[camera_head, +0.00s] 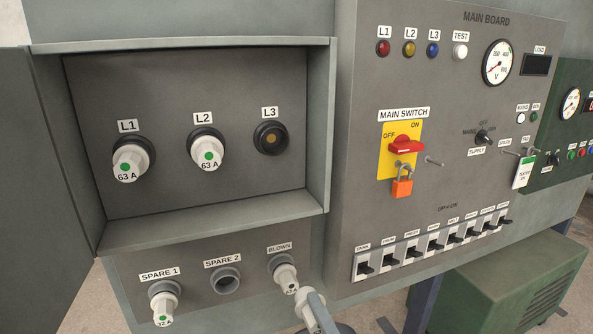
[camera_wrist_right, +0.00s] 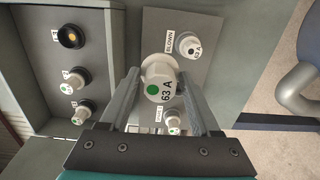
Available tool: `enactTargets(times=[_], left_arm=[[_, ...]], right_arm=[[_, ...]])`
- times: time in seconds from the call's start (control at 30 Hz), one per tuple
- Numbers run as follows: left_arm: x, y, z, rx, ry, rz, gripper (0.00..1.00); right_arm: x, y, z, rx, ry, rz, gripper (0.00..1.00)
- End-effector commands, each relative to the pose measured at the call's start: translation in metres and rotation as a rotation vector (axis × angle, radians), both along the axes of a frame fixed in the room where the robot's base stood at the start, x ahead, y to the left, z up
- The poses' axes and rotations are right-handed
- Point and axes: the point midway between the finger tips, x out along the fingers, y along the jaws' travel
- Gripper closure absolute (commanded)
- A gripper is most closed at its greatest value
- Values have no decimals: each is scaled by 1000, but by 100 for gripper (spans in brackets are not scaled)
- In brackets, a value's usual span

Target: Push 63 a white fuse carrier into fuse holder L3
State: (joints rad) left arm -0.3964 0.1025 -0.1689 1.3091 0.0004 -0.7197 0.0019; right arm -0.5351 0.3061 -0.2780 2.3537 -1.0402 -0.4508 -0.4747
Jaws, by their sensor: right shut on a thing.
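My right gripper (camera_wrist_right: 160,84) is shut on a white fuse carrier (camera_wrist_right: 158,72) with a green dot and the mark 63 A. The carrier's marked end faces the wrist camera. In the head view only a small part of my right gripper (camera_head: 315,312) shows at the bottom edge, right of and below the BLOWN holder. Fuse holder L3 (camera_head: 271,138) is empty, a dark round socket with a brassy centre. It also shows at the upper left of the wrist view (camera_wrist_right: 70,37), apart from the carrier. My left gripper is not in view.
L1 (camera_head: 130,162) and L2 (camera_head: 208,150) hold white carriers inside the framed recess. SPARE 1 (camera_head: 164,305) and BLOWN (camera_head: 286,278) hold carriers; SPARE 2 (camera_head: 225,281) is empty. The recess's right wall (camera_head: 320,125) and lower ledge (camera_head: 215,230) stand out around L3.

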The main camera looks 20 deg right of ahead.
Motion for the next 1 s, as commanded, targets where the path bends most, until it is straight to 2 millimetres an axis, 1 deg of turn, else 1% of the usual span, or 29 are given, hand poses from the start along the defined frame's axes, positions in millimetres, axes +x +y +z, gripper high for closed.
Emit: enactTargets(times=[0.03,0.67,1.0], left_arm=[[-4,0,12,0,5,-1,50],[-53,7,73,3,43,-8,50],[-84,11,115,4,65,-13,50]], right_arm=[[4,0,16,-1,-2,-1,100],[40,1,104,-6,2,11,100],[61,2,159,2,-1,17,100]])
